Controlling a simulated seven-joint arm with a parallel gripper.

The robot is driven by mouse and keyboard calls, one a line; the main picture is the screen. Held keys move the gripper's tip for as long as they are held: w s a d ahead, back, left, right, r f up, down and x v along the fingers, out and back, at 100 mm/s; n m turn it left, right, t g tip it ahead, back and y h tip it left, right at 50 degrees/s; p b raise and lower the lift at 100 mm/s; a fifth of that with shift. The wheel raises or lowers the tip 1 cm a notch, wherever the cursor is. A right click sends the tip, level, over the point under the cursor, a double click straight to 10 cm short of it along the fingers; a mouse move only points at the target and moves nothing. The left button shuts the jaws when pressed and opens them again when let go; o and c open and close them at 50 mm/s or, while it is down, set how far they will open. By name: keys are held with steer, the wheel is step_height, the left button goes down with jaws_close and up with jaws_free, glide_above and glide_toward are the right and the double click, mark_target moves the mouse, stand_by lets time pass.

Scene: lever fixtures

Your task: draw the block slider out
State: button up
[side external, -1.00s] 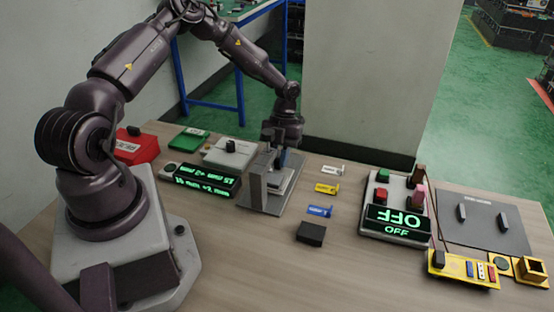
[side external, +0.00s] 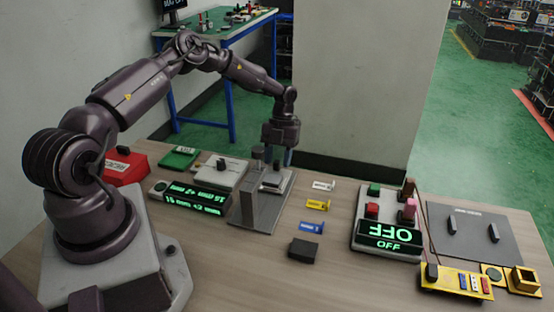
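The block slider fixture (side external: 262,207) is a grey metal piece with an upright plate and a small dark-topped post (side external: 257,153), near the middle of the table. A light grey plate with a dark block (side external: 272,180) lies at its right, under my gripper. My gripper (side external: 280,158) points down over the back of this fixture. Its fingers overlap the fixture's upright parts in the picture. I cannot tell whether they touch the block or how far apart they are.
A display box with green text (side external: 192,198) stands left of the fixture. Yellow, white and blue tags (side external: 317,204) and a black block (side external: 303,250) lie to its right. An OFF control box (side external: 390,235) and a dark grey panel (side external: 472,240) stand further right.

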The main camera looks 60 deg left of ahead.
steer(key=shift+s, duration=0.1)
steer(key=v, duration=1.3)
